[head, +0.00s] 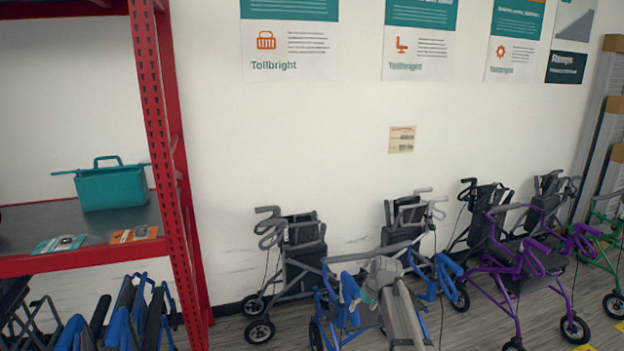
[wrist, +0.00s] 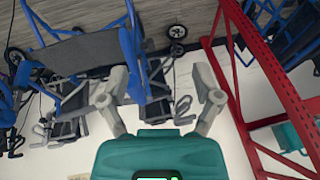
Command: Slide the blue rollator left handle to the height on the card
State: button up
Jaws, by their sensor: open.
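The blue rollator (head: 345,307) stands on the floor in the lower middle of the head view, partly hidden behind my arm. Blue grips show on either side of my arm, one (head: 350,289) at its left and one (head: 449,266) at its right. In the wrist view, upside down, blue tubing (wrist: 134,56) lies ahead of my left finger. My gripper (wrist: 160,82) is open and empty, its grey fingers spread wide. I cannot tell its distance to the handle.
Grey rollators (head: 301,259) stand behind, and a purple rollator (head: 515,262) and a green one (head: 605,240) stand to the right. A red rack (head: 160,130) at left holds a teal bag (head: 112,187). Folded blue rollators (head: 128,318) sit below its shelf.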

jog(key=s+f+m+g+h+b, duration=0.1)
jog(key=s+f, duration=0.1)
jog(key=s, duration=1)
jog(key=s+d+f+m+g+h+b, duration=0.1)
jog(key=s+f+b, duration=0.1)
jog(key=s, duration=0.9)
jog(key=shift+s+d+f+m+g+h+b, duration=0.15)
jog(key=shift+s+f+m+g+h+b, duration=0.15)
jog(key=shift+s+f+m+g+h, duration=0.15)
dwell(1.6)
jog(key=shift+c, duration=0.2)
dwell(1.0)
